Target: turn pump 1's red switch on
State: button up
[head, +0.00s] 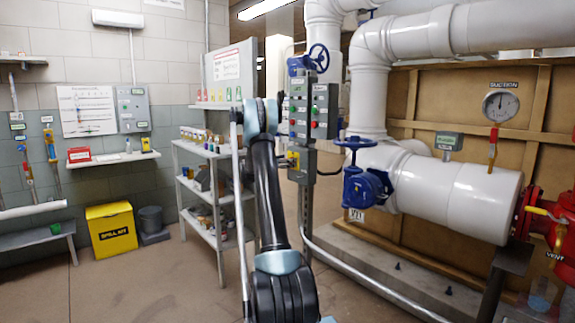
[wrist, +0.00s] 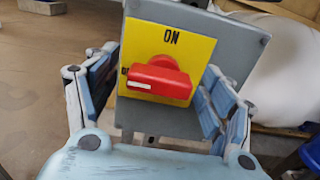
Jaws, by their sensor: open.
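In the wrist view a red switch (wrist: 160,80) sits on a yellow plate (wrist: 197,48) on a grey box (wrist: 245,40). Its handle lies crosswise, with the white mark at its left end beside a partly hidden label. "ON" is printed above the handle. My gripper (wrist: 158,76) is open, with one finger on each side of the yellow plate and the switch between them. I cannot tell whether the fingers touch the plate or the box. In the head view a small yellow plate (head: 293,158) shows on the post right of my arm; my gripper is not clear there.
A control panel with coloured buttons (head: 299,112) is above on the same post. A blue valve wheel (head: 355,143) and white pipes (head: 455,185) stand to the right. A shelf rack (head: 205,185) stands to the left. Floor at left front is clear.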

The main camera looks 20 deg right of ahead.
jog(key=shift+w+d, duration=0.15)
jog(key=shift+d, duration=0.35)
jog(key=c, duration=1.1)
jog(key=shift+o, duration=0.2)
